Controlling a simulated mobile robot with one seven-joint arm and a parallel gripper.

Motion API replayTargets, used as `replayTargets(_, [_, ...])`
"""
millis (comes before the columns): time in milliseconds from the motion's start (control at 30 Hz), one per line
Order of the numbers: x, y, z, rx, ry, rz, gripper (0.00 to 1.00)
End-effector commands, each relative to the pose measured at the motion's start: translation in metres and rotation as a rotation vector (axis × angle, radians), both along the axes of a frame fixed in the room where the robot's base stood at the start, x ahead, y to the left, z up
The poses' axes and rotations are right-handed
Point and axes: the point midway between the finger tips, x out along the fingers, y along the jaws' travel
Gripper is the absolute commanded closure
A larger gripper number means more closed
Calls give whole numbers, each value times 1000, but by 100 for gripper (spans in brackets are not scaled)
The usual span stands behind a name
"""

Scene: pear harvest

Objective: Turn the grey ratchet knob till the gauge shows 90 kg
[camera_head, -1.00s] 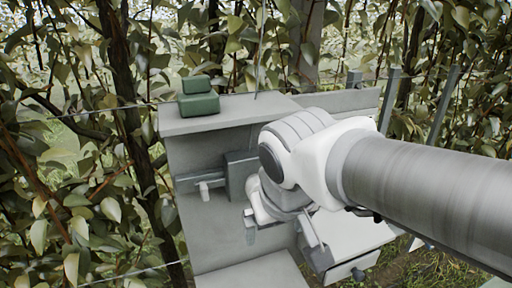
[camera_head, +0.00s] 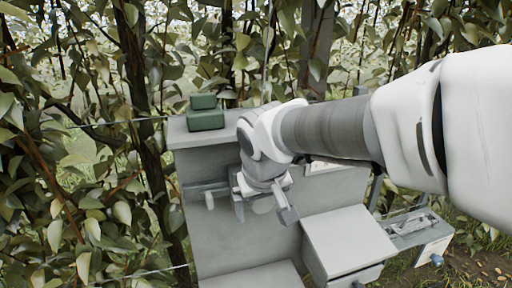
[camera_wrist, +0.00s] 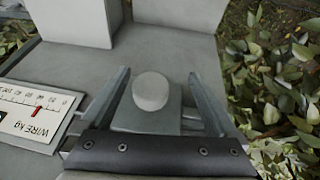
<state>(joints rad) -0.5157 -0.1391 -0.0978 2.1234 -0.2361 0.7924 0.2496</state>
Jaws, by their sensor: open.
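The grey ratchet knob (camera_wrist: 151,91) is a pale round-topped knob on a grey square block in the wrist view. My gripper (camera_wrist: 159,74) is open, with one finger on each side of the knob. Gaps show between the fingers and the knob. The gauge (camera_wrist: 33,112) is a white scale marked "WIRE kg" at the left of the wrist view. Its red pointer stands nearer the right end; the exact figure is too small to read. In the head view my gripper (camera_head: 264,206) is at the grey panel, and the arm hides much of the gauge.
Green blocks (camera_head: 205,115) sit stacked on the panel's top ledge. A pale peg (camera_head: 209,200) sticks out left of my gripper. A grey box (camera_head: 347,241) stands at the lower right, with a latch-like unit (camera_head: 419,232) beyond. Leafy branches and wires surround the panel.

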Motion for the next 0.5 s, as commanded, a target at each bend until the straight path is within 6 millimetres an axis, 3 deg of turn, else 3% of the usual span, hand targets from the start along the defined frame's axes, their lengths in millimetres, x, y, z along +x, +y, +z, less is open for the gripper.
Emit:
replayTargets(300, [40, 1, 1, 0, 0, -1, 5])
replayTargets(500, [43, 1, -10, 0, 0, 0, 5])
